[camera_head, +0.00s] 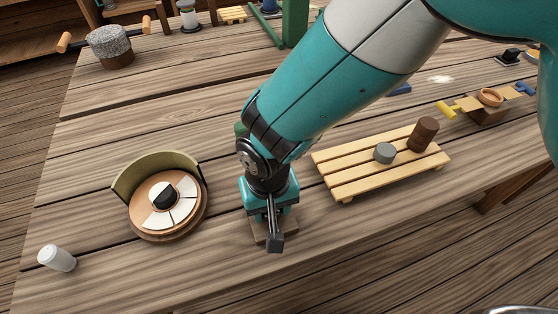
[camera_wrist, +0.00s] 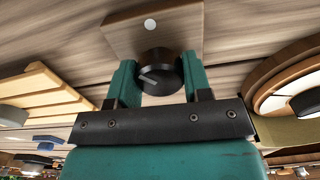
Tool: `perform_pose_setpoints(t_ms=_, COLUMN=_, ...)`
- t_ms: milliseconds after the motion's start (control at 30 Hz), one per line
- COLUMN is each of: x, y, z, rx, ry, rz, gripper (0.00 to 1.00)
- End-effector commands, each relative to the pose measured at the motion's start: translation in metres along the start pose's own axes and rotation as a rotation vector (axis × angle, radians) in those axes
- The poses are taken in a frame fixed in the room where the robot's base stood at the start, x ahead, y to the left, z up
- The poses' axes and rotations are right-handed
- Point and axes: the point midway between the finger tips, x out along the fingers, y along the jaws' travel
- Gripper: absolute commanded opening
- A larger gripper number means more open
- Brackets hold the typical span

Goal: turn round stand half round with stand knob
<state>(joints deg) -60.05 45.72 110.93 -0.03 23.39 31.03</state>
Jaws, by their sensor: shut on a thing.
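The round stand (camera_head: 152,222) is a wooden turntable with white sectors on its top. Part of the stand also shows at the right of the wrist view (camera_wrist: 290,72). My gripper (camera_head: 270,228) points down to the right of the stand. In the wrist view my gripper (camera_wrist: 158,82) is shut on the black stand knob (camera_wrist: 163,68), a teal finger on each side. The knob has a pale line and sits on a wooden base (camera_wrist: 120,35) with a white dot.
A slatted wooden rack (camera_head: 345,187) with a grey cylinder (camera_head: 384,153) and a brown cylinder (camera_head: 424,134) stands right of my gripper. A white cylinder (camera_head: 57,258) lies at the front left. A grey stone pot (camera_head: 111,44) with wooden handles stands at the back left.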

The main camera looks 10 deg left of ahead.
Motion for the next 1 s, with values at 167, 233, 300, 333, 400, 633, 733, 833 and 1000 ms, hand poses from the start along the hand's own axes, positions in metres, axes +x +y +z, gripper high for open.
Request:
perform_pose_setpoints(t_ms=167, x=-0.0015, y=0.0003, z=-0.0017, rx=0.17, ry=0.005, rz=0.0, gripper=0.21)
perform_pose_setpoints(t_ms=233, x=-0.0015, y=0.0003, z=-0.0017, rx=0.237, ry=0.005, rz=0.0, gripper=0.21)
perform_pose_setpoints(t_ms=300, x=-0.0015, y=0.0003, z=-0.0018, rx=0.302, ry=0.005, rz=-0.001, gripper=0.21)
perform_pose_setpoints(t_ms=333, x=-0.0015, y=0.0003, z=-0.0018, rx=0.329, ry=0.005, rz=-0.001, gripper=0.21)
perform_pose_setpoints(t_ms=400, x=-0.0015, y=0.0003, z=-0.0018, rx=0.391, ry=0.005, rz=-0.001, gripper=0.21)
perform_pose_setpoints(t_ms=633, x=-0.0014, y=0.0003, z=-0.0019, rx=0.566, ry=0.005, rz=-0.001, gripper=0.21)
perform_pose_setpoints(t_ms=733, x=-0.0014, y=0.0003, z=-0.0019, rx=0.624, ry=0.005, rz=-0.001, gripper=0.21)
perform_pose_setpoints(t_ms=833, x=-0.0014, y=0.0003, z=-0.002, rx=0.67, ry=0.006, rz=-0.002, gripper=0.21)
perform_pose_setpoints(t_ms=1000, x=-0.0014, y=0.0003, z=-0.002, rx=0.721, ry=0.006, rz=-0.002, gripper=0.21)
